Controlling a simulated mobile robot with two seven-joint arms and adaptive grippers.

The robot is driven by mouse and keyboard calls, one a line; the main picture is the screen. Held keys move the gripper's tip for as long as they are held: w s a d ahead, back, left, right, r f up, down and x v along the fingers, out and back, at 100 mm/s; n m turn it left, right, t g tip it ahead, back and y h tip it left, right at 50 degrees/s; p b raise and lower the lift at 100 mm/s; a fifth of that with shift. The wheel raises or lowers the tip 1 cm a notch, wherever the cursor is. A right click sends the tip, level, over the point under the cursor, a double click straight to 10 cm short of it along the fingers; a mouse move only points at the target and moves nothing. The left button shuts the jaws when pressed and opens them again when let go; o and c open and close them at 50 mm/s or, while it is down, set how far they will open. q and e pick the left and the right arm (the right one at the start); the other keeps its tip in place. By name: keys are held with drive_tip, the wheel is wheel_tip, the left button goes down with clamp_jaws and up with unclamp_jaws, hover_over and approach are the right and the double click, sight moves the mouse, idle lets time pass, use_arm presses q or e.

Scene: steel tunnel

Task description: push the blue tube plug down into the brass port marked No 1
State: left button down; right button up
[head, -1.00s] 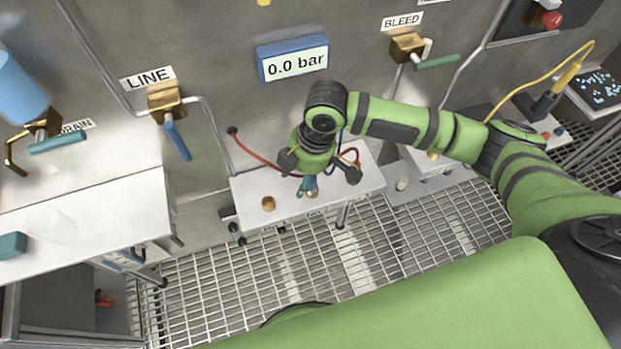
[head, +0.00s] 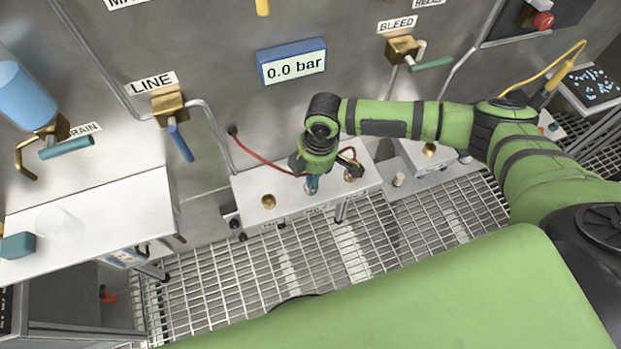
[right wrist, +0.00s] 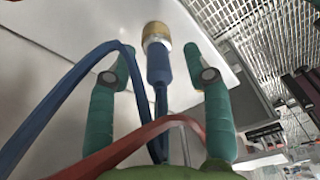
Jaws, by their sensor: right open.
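The blue tube plug (right wrist: 160,66) stands between my right gripper's fingers in the right wrist view, its far end at a brass port (right wrist: 156,33). How deep it sits in the port I cannot tell. My right gripper (right wrist: 158,58) is open, with a teal finger on each side of the plug and a gap to both. In the head view my right gripper (head: 312,186) points down over the pale bench (head: 245,188) and hides most of the plug and port. No port number is readable. My left gripper is not in view.
Other brass ports show on the bench, one left (head: 268,201) and one right (head: 351,176). A blue hose (right wrist: 75,95) and a red hose (right wrist: 135,138) cross close to the fingers. The gauge (head: 292,63) reads 0.0 bar. Grating floor lies in front.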

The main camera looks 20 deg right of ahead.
clamp_jaws()
drive_tip(key=shift+r, duration=0.1)
